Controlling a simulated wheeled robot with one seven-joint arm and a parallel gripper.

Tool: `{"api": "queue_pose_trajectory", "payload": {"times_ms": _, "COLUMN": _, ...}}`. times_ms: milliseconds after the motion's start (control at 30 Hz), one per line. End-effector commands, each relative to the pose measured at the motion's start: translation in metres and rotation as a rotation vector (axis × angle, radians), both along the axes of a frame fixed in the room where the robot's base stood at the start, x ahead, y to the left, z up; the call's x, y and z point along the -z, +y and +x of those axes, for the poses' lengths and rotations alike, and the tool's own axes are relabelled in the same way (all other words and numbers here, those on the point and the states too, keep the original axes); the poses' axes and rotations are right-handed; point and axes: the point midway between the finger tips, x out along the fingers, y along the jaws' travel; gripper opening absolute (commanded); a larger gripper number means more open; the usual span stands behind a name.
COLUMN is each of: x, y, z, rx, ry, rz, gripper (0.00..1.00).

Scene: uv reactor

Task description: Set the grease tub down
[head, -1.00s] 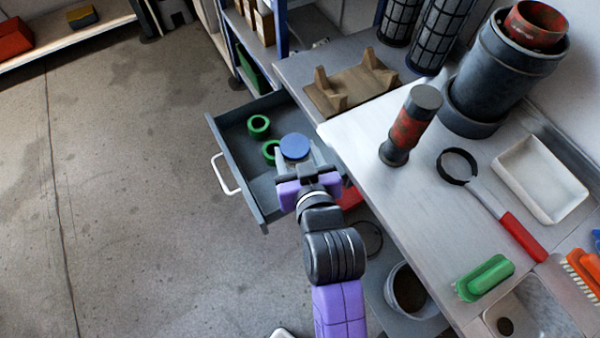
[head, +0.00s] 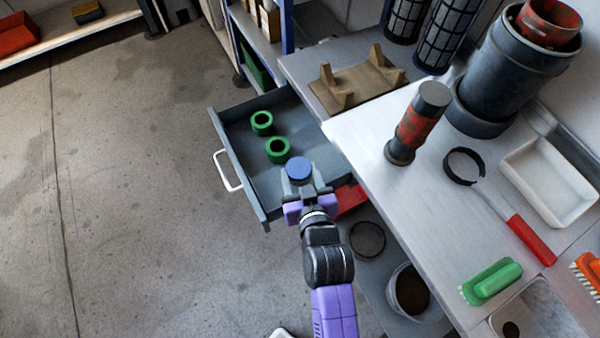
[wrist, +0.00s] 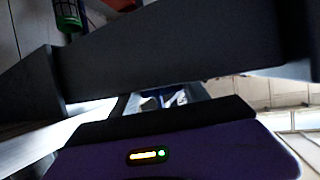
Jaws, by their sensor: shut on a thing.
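The grease tub (head: 299,169) shows its round blue lid in the head view. My gripper (head: 300,180) is shut on it, with a finger on either side. I cannot tell whether the tub's base touches the drawer floor. In the wrist view the tub is mostly hidden; a small bluish patch shows between the fingers, behind a dark bar.
The workbench (head: 370,150) edge is close on the right. It holds a wooden stand (head: 355,85), a red-black cylinder (head: 418,122) and a strap wrench (head: 500,208). A bucket (head: 409,290) stands below.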

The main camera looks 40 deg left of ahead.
Motion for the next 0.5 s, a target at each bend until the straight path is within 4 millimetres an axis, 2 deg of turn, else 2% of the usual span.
{"api": "queue_pose_trajectory", "payload": {"times_ms": 500, "x": 0.015, "y": 0.0, "z": -0.001, "rx": -0.001, "ry": 0.005, "rz": -0.004, "gripper": 0.12}}
